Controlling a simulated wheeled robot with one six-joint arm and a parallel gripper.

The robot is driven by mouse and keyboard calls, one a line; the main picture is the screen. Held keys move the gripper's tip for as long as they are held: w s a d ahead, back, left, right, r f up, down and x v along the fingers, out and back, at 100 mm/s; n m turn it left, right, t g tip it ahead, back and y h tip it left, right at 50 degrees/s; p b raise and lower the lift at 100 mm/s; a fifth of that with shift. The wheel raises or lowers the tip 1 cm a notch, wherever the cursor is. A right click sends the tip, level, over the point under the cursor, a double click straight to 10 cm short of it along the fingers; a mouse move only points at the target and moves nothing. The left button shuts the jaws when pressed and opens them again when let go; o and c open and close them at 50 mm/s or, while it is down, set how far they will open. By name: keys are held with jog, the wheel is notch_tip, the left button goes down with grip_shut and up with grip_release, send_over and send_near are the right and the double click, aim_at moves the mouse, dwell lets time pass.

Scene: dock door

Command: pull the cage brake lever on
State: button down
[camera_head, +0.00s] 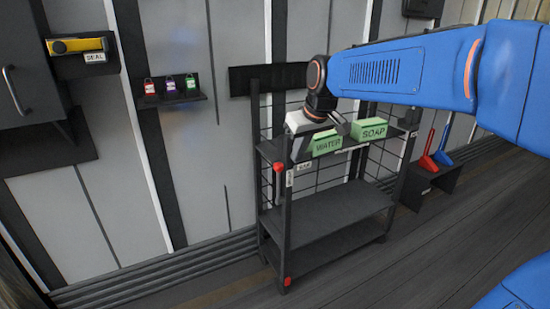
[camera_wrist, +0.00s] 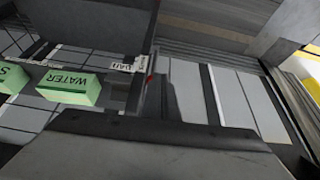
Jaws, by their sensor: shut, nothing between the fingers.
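The dark cage (camera_head: 330,210) stands against the wall, with mesh sides and shelves. A red knob (camera_head: 278,168) is on its front left post, beside small white labels (camera_head: 303,164); it looks like the end of the brake lever. A second red piece (camera_head: 287,281) is at the foot of the same post. My gripper (camera_head: 300,152) is shut and empty, just above and right of the upper knob, seemingly apart from it. In the wrist view, a sliver of red (camera_wrist: 150,78) shows beside the labels (camera_wrist: 126,66), above the gripper body. The rest of the lever is hard to make out.
Green boxes marked WATER (camera_head: 327,144) and SOAP (camera_head: 369,129) sit on the cage's top shelf, close to my gripper. A wall shelf with coloured padlocks (camera_head: 170,88) is at left. A red and blue tool rack (camera_head: 436,178) is at right. Floor in front is clear.

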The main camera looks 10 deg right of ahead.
jog(key=w+a+n, duration=0.1)
jog(key=w+a, duration=0.2)
jog(key=w, duration=1)
jog(key=shift+w+r, duration=0.4)
jog(key=shift+r, duration=0.05)
jog(key=x, duration=1)
jog(key=shift+s+d+f, duration=0.1)
jog(key=shift+s+d, duration=0.1)
jog(key=shift+s, duration=0.4)
jog(key=shift+s+d+f, duration=0.1)
jog(key=shift+s+d, duration=0.05)
jog(key=shift+s, duration=0.45)
jog(key=shift+s+d+f, duration=0.1)
jog(key=shift+s+d, duration=0.1)
jog(key=shift+s, duration=0.4)
jog(key=shift+r+y, duration=0.1)
jog(key=shift+y, duration=0.2)
